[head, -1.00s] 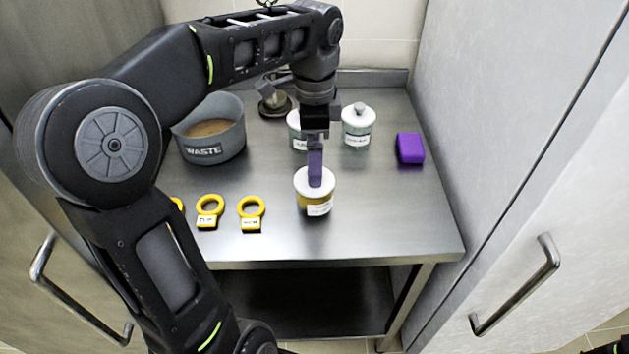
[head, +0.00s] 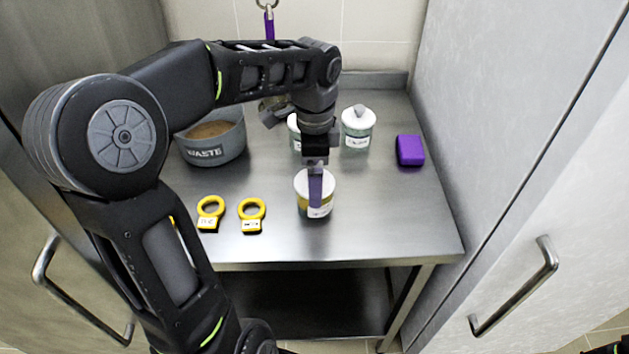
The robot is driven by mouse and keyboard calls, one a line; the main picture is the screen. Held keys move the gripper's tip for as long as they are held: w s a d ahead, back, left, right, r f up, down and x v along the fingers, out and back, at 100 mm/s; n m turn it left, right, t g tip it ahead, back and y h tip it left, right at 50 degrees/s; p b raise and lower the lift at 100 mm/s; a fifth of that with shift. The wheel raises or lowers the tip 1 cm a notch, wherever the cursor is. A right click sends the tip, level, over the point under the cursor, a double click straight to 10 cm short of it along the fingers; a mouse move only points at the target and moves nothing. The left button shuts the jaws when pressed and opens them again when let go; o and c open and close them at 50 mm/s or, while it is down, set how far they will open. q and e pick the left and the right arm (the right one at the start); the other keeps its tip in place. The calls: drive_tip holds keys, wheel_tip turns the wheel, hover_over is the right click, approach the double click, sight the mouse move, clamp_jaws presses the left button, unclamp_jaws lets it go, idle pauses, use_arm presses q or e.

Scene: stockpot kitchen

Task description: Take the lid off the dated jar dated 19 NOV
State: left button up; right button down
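A jar (head: 305,206) with yellowish contents and a white lid (head: 303,180) stands near the front middle of the steel table; the writing on its label is too small to read. Behind stand a jar with a white knobbed lid (head: 358,117) and another white-lidded jar (head: 293,122), partly hidden by my wrist. Their labels are not readable either.
A grey WASTE tub (head: 213,151) stands at the back left. Yellow ring tags (head: 210,213) (head: 251,215) lie at the front left. A purple block (head: 410,150) sits at the right. Tall cabinets flank the table (head: 400,225), whose front right is clear.

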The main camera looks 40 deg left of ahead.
use_arm(q)
drive_tip(key=shift+c, duration=0.6)
drive_tip(key=c, duration=1.3)
drive_tip(key=shift+o, duration=0.2)
drive_tip(key=shift+r, duration=0.15)
drive_tip(key=shift+r, duration=0.35)
wheel_tip(320, 180, up, 8)
drive_tip(key=shift+r+p, duration=0.1)
drive_tip(key=shift+p, duration=0.65)
drive_tip(key=shift+r+p, duration=0.5)
drive_tip(key=shift+p, duration=0.1)
